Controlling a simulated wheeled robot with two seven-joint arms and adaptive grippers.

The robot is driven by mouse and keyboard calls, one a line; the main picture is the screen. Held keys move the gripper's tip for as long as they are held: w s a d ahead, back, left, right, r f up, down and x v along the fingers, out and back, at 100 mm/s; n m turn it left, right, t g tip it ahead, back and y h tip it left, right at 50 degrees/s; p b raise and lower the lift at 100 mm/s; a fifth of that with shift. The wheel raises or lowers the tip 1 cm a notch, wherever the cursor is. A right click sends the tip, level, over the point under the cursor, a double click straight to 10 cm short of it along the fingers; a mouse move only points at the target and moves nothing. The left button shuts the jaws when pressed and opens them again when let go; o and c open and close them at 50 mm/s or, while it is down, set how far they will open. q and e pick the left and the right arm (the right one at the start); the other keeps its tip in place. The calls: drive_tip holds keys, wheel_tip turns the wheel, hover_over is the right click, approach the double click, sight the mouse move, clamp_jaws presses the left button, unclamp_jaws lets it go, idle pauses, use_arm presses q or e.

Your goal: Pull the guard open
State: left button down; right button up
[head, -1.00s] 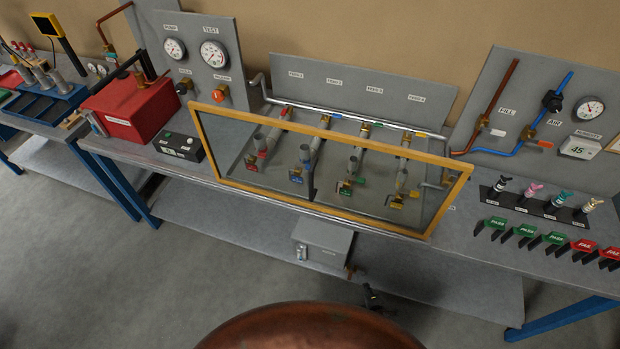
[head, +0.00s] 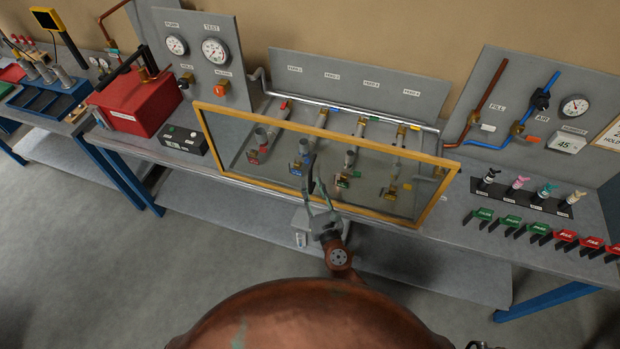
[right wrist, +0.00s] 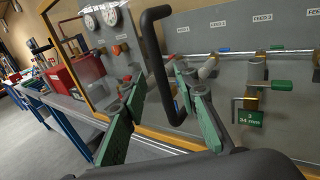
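The guard is a clear panel in a yellow frame (head: 300,199), standing closed in front of the feed valves on the bench. Its black bar handle (right wrist: 156,65) shows upright in the right wrist view, and as a dark bar near the middle of the panel in the head view (head: 310,172). My right gripper (head: 318,190) is in front of the guard at the handle. In the right wrist view its two green-grey fingers (right wrist: 163,88) are apart, with the handle between them in the picture; I see no clear contact. My left gripper is not in view.
Behind the guard are several feed valves with coloured tags, one tagged 3 (right wrist: 249,117). A red box (head: 137,103) and a black button box (head: 182,139) stand to the left. Bottle-like pieces (head: 517,184) and green and red tags lie right. Floor in front is clear.

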sight(311, 181)
drive_tip(key=shift+x, duration=1.7)
clamp_jaws()
